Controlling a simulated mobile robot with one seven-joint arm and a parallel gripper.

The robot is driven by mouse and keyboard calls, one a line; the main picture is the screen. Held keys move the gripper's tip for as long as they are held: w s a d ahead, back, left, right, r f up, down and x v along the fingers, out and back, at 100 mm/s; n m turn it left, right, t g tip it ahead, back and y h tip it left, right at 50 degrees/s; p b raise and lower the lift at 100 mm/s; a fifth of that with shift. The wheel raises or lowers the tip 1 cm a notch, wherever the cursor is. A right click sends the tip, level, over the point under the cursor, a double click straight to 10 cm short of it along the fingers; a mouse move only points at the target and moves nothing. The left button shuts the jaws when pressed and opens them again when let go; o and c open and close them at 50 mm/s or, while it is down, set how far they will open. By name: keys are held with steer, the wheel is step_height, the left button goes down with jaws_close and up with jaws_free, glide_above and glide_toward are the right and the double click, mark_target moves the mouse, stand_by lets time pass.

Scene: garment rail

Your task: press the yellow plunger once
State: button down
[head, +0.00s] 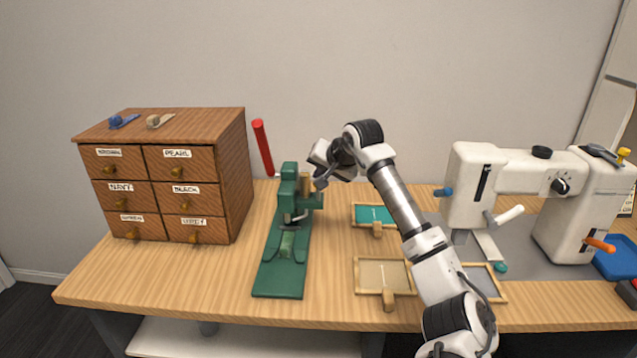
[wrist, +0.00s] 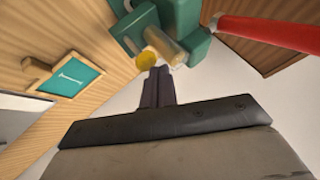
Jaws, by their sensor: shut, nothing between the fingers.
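The yellow plunger (wrist: 147,61) shows in the wrist view as a round yellow cap beside a brass cylinder (wrist: 166,45) on the green press (wrist: 180,14). In the head view the green press (head: 288,222) stands left of the middle of the table, and my gripper hides most of its plunger side. My gripper (head: 318,184) is shut and empty, close to the upper right side of the press. In the wrist view its fingertips (wrist: 160,71) lie right at the lower edge of the yellow cap; I cannot tell whether they touch it.
A red lever (head: 263,147) rises behind the press. A wooden drawer cabinet (head: 240,175) stands left. Small framed trays, one teal (head: 376,215) and one beige (head: 373,275), lie right of the press. A white sewing machine (head: 520,172) with a yellow knob (head: 622,153) stands farther right.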

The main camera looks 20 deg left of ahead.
steer(key=shift+f+b, duration=0.5)
steer(key=shift+f, duration=0.3)
stand_by(0.4)
steer(key=shift+r, duration=0.1)
steer(key=shift+r+p, duration=0.75)
steer(key=shift+r, duration=0.45)
steer(key=shift+r, duration=0.1)
steer(key=shift+r+p, duration=1.55)
steer(key=shift+r, duration=0.9)
steer(key=shift+f, duration=0.1)
